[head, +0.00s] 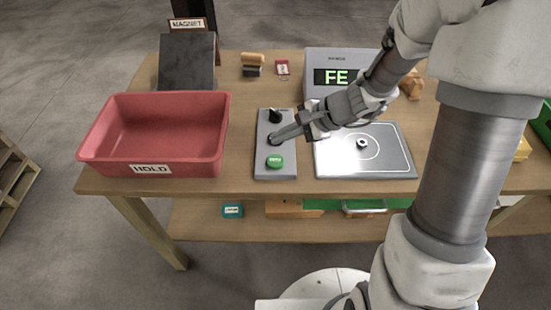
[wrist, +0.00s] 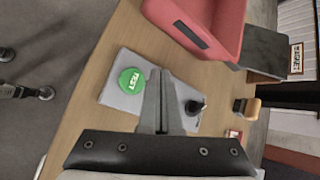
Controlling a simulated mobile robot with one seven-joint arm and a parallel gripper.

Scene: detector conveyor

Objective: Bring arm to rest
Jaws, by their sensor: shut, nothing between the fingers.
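My gripper (head: 273,139) is shut and empty, its fingertips over the grey control panel (head: 262,168) on the table. The panel has a green button (head: 275,161) near its front and a black knob (head: 275,115) at its back. In the wrist view my closed fingers (wrist: 158,75) point across the panel, between the green button (wrist: 131,80) on the left and the black knob (wrist: 194,106) on the right. I cannot tell whether the fingertips touch the panel. My arm reaches in from the right in the head view.
A red bin (head: 155,135) labelled HOLD stands left of the panel. A grey detector box (head: 343,70) reads FE. A metal plate (head: 390,165) with a small ring (head: 362,143) on it lies right of the panel. A dark slab (head: 187,62) with a MAGNET sign stands behind the bin.

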